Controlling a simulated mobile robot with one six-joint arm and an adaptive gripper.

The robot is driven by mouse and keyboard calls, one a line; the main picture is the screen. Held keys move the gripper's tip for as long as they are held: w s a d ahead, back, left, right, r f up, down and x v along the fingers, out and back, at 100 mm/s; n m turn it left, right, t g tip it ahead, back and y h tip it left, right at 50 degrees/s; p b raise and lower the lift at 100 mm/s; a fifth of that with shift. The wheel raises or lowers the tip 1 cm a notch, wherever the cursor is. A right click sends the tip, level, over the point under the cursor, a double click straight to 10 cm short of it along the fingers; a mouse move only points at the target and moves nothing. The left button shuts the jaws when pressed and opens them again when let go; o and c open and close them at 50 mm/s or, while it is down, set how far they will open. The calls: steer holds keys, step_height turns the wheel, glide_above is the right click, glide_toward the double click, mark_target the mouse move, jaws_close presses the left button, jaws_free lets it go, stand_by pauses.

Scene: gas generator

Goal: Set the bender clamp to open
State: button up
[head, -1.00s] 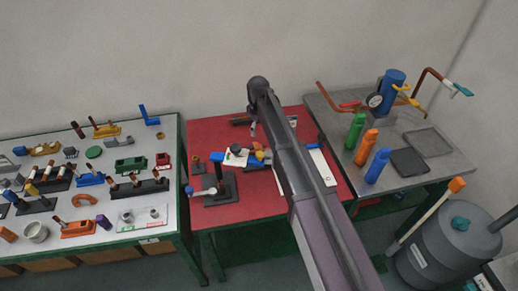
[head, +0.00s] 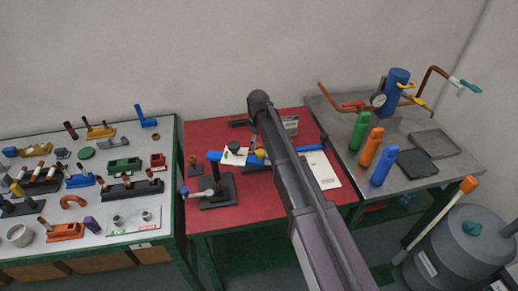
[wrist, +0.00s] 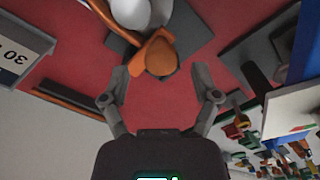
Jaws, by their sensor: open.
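The bender stands on the red table in the head view, with a blue bar (head: 228,157) and a dark base. A yellow-orange knob (head: 261,155) shows beside my arm. In the wrist view an orange lever with a rounded end (wrist: 160,56), which looks like the bender clamp, lies just ahead of my gripper (wrist: 160,84). My gripper is open, its two fingers apart on either side of the lever's end. I cannot tell whether they touch it. A white rounded part (wrist: 130,12) sits behind the lever. In the head view my arm hides my gripper.
The red table (head: 240,218) has a white sheet (head: 322,170) on its right. A left table (head: 100,228) holds many small fittings. The grey right table (head: 345,115) carries green, orange and blue bottles (head: 383,166) and a gauge device. A grey tank (head: 455,250) stands at the lower right.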

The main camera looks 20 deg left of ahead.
steer(key=shift+f+b, duration=0.55)
steer(key=shift+f, duration=0.25)
jaws_close()
